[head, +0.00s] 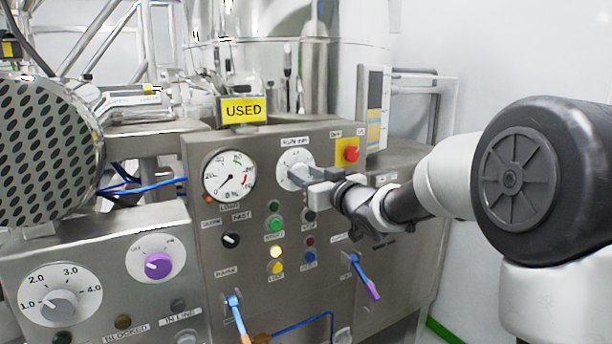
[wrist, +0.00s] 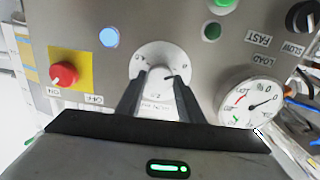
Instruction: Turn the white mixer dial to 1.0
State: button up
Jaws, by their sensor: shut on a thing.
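A round white dial (head: 292,165) with small dark marks sits on the upper middle of the steel control panel. My gripper (head: 306,182) reaches it from the right and covers part of it in the head view. In the wrist view the white dial (wrist: 160,57) lies straight ahead, and my gripper (wrist: 158,84) has its two fingers on either side of the dial's small pale knob (wrist: 159,73), shut on it. The dial's numbers are too small to read, so I cannot tell its setting.
A red button on a yellow plate (head: 349,152) sits just right of the dial, and a round gauge (head: 230,175) to its left. Lower left is a box with a grey-knob dial (head: 59,305) marked 1.0 to 4.0 and a purple knob (head: 158,265).

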jog(key=m+p, duration=0.3)
jog(key=shift+r, duration=0.15)
jog(key=m+p, duration=0.3)
jog(key=shift+m, duration=0.3)
jog(key=m+p, duration=0.3)
jog(key=m, duration=0.2)
jog(key=shift+f, duration=0.2)
jog(key=shift+p, duration=0.35)
jog(key=o, duration=1.1)
jog(key=shift+c, duration=0.2)
jog(key=shift+d, duration=0.15)
